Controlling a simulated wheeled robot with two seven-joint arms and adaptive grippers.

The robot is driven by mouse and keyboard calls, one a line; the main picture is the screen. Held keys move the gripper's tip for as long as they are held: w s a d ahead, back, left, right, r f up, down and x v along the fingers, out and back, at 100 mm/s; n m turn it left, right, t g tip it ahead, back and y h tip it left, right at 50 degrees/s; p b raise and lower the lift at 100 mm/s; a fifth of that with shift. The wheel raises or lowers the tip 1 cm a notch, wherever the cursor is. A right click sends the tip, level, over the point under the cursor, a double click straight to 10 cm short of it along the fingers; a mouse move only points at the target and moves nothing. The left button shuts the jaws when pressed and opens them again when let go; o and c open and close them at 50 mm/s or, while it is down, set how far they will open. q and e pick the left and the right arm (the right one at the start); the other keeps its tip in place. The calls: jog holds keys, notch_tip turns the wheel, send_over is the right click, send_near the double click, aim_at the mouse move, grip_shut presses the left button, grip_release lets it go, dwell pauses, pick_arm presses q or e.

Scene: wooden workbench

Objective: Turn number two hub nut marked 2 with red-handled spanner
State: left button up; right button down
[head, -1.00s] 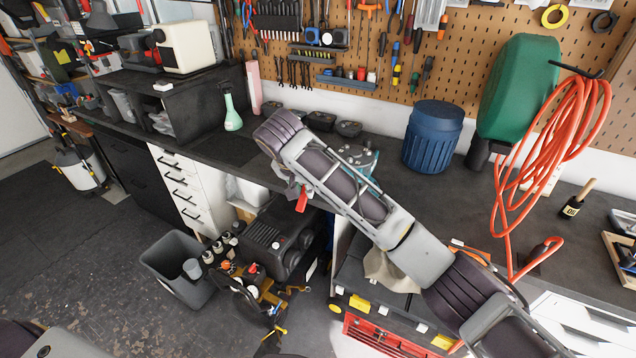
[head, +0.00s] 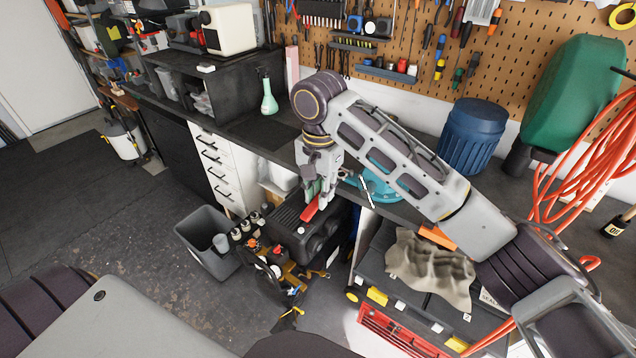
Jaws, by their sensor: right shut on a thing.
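My right gripper (head: 318,196) points down in front of the workbench's front edge and is shut on the red-handled spanner. The spanner's red handle (head: 311,210) hangs below the fingers. The rest of the spanner is hard to make out. A teal round part (head: 378,190), probably the hub's base, sits on the bench just right of the gripper, apart from it. My right forearm hides most of it. The nut marked 2 cannot be made out. My left gripper is outside the picture; only parts of my left arm show at the lower left.
A green flask (head: 268,98) and a blue barrel (head: 472,135) stand on the bench. A green canister (head: 572,95) and a coiled orange hose (head: 585,165) are at the right. A brown cloth (head: 430,266) lies on a toolbox below. A grey bin (head: 208,240) stands on the floor.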

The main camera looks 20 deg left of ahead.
jog(key=shift+g, duration=0.7)
jog(key=shift+s+d+r+p, duration=0.1)
jog(key=shift+s+d+r, duration=0.25)
jog(key=shift+d+r, duration=0.25)
jog(key=shift+s+d+r+p, duration=0.15)
jog(key=shift+s+d+r, duration=0.2)
jog(key=shift+d, duration=0.4)
jog(key=shift+s+d+r+p, duration=0.1)
jog(key=shift+s+d+r, duration=0.2)
jog(key=shift+d+r, duration=0.3)
